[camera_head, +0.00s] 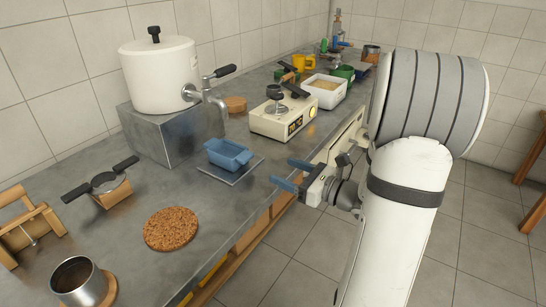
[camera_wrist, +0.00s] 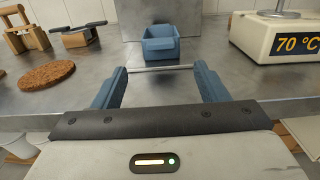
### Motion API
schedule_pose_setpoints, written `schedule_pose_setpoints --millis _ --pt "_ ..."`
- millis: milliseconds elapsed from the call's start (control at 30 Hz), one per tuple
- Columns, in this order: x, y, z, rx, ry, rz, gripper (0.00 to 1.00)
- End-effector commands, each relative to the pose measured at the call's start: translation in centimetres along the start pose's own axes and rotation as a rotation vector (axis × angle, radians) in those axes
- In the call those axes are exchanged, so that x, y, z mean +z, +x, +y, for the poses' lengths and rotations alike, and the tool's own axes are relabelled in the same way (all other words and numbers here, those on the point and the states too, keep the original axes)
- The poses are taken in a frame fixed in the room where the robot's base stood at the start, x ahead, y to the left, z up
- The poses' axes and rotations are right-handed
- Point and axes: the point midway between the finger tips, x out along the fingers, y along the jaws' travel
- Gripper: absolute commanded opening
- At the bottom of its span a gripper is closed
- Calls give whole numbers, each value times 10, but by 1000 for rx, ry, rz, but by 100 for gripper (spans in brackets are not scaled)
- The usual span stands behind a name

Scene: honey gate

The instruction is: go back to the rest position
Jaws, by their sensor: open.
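My gripper (camera_head: 284,175) is open and empty. It hangs near the front edge of the metal counter, to the right of a blue bin (camera_head: 229,154). In the wrist view the two blue fingers of my gripper (camera_wrist: 160,88) stand wide apart, with the blue bin (camera_wrist: 160,45) beyond them. The bin sits on a flat metal plate (camera_head: 236,174) and is apart from the fingers. The bin looks empty, though its bottom is only partly visible.
A white tank (camera_head: 158,75) with a tap stands on a metal block (camera_head: 170,135). A cream device (camera_head: 283,118) reads 70 °C in the wrist view (camera_wrist: 275,38). A cork mat (camera_head: 171,228), a metal cup (camera_head: 77,281) and a wooden stand (camera_head: 28,228) are on the near counter. Floor lies right.

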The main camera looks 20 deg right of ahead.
Motion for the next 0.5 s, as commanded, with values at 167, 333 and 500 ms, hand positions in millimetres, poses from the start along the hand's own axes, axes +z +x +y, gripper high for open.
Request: schedule_pose_setpoints --millis 167,333,500 --pt "4 3 6 21 -13 10 67" --pt "32 19 64 242 -162 118 67" --pt "60 14 154 636 -501 307 67"
